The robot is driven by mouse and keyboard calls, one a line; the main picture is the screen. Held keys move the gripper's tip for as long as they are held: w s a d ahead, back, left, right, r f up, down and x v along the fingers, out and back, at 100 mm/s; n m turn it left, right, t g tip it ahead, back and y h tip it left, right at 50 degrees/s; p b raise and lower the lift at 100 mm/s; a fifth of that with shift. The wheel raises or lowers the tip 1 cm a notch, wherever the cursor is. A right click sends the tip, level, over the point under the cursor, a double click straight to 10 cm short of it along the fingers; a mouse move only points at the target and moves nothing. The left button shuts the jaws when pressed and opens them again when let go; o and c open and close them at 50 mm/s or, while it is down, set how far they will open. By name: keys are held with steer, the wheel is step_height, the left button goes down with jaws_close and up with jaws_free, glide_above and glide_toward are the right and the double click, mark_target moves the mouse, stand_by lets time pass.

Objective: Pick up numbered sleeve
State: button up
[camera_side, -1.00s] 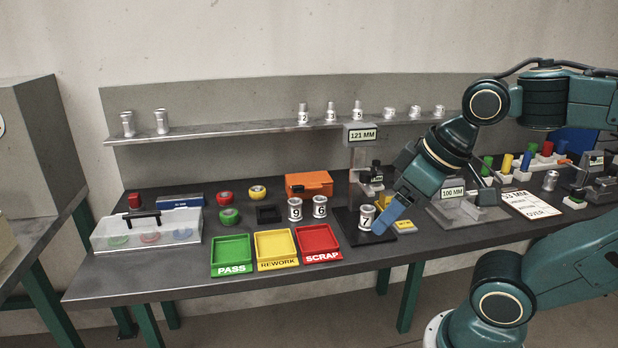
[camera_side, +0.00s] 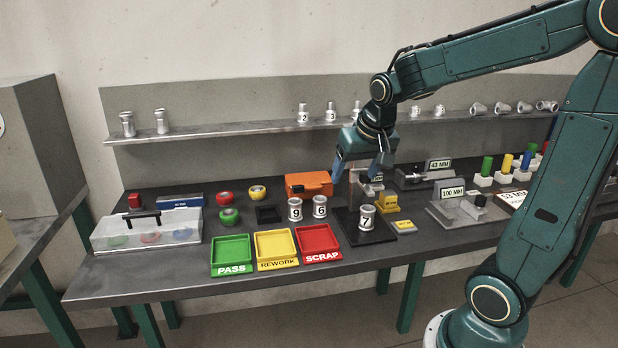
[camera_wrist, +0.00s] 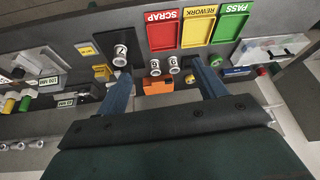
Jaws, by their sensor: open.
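A silver sleeve numbered 7 (camera_side: 366,218) stands upright on a black plate (camera_side: 381,236); it also shows in the wrist view (camera_wrist: 121,60). Sleeves numbered 9 (camera_side: 295,210) and 6 (camera_side: 319,207) stand side by side left of the plate. In the wrist view the 6 (camera_wrist: 155,69) and the 9 (camera_wrist: 173,67) appear between my fingers. My gripper (camera_side: 360,174) is open and empty, pointing down above the back of the bench, higher than these sleeves. More numbered sleeves, including a 2 (camera_side: 303,114), stand on the shelf; my wrist partly covers one there.
Green PASS (camera_side: 231,269), yellow REWORK (camera_side: 276,264) and red SCRAP (camera_side: 319,257) trays line the front edge. An orange box (camera_side: 308,185) stands behind the 9 and 6. Gauge fixtures (camera_side: 460,208) crowd the right. A clear lidded case (camera_side: 146,229) is at left.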

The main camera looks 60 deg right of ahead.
steer(key=w+d+f+m+g, duration=0.1)
steer(key=d+f+m, duration=0.2)
steer(key=d, duration=0.6)
steer(key=w+d+f+m+g+h, duration=0.1)
steer(key=w+d+f+m, duration=0.1)
steer(key=d+f, duration=0.5)
steer(key=shift+d+f+m+h, duration=0.3)
steer(key=shift+d+m, duration=0.2)
steer(key=shift+d, duration=0.4)
glide_toward(368, 208)
steer(key=shift+a+f, duration=0.2)
steer(key=shift+f, duration=0.55)
steer(key=shift+a+f, duration=0.15)
steer(key=shift+f, duration=0.6)
steer(key=shift+f, duration=0.1)
steer(key=shift+x, duration=2.45)
steer(key=shift+c, duration=0.4)
